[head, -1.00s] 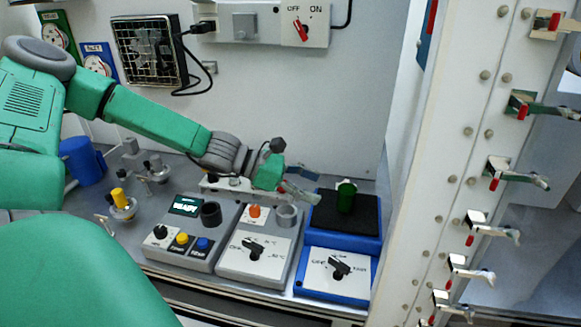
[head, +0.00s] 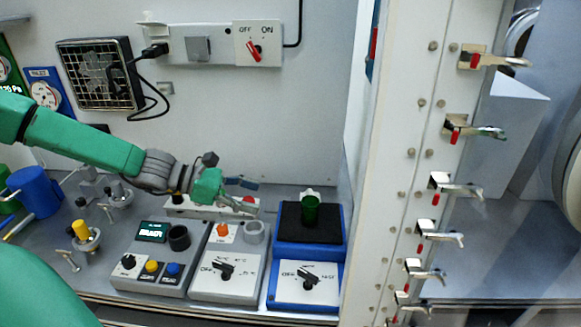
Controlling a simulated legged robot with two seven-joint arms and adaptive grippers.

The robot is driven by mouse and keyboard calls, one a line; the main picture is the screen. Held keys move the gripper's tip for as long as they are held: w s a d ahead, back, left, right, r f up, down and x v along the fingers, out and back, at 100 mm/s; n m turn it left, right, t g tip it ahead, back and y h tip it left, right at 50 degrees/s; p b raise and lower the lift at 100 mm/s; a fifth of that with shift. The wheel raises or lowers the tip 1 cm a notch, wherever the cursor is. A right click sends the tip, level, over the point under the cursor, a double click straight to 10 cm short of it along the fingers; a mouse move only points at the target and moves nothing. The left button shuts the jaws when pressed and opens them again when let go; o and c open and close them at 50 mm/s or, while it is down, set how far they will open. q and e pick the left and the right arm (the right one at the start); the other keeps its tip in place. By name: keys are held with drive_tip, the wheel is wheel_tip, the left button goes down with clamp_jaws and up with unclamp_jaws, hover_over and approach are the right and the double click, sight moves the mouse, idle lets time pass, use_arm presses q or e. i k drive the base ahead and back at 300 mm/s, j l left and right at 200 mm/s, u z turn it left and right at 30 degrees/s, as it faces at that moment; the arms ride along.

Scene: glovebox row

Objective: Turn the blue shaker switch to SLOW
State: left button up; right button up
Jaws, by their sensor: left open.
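The blue shaker (head: 273,270) stands at the right end of the row of devices on the bench. Its black rotary switch (head: 308,281) sits on a white front plate; the handle points to the upper left, and the labels are too small to read surely. A green vial (head: 310,210) stands on the shaker's black top pad (head: 291,222). My left gripper (head: 250,196) is open and empty, above and behind the grey devices, left of the vial and apart from the switch. My right gripper is not in view.
A grey heater (head: 229,287) with its own black knob stands just left of the shaker. A grey box with buttons (head: 158,276) is farther left. A white column with several clamps (head: 422,180) rises on the right. Space above the shaker's switch is clear.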

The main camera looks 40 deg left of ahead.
sight(310, 277)
drive_tip(key=k, duration=1)
